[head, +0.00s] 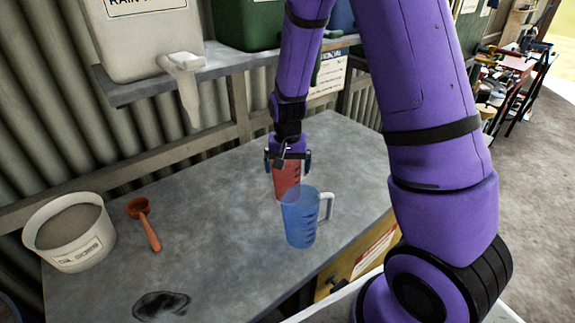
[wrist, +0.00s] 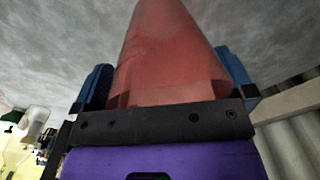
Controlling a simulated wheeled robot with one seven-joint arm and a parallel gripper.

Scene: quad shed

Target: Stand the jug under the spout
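A blue translucent jug (head: 299,221) with a white handle on its right stands upright on the grey bench. A red translucent jug (head: 287,178) is just behind it, its lower part hidden by the blue jug. My gripper (head: 288,160) points down at the red jug from above, with a finger on each side. In the wrist view the red jug (wrist: 170,55) fills the space between the blue fingertips, which look pressed against its sides. I cannot tell whether it touches the bench. A white spout (head: 184,82) juts from the white rain-water container (head: 145,45), up left of both jugs.
The white container and a green one (head: 246,22) stand on a shelf (head: 135,92) above the bench (head: 205,205). The bench below the white spout is clear.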

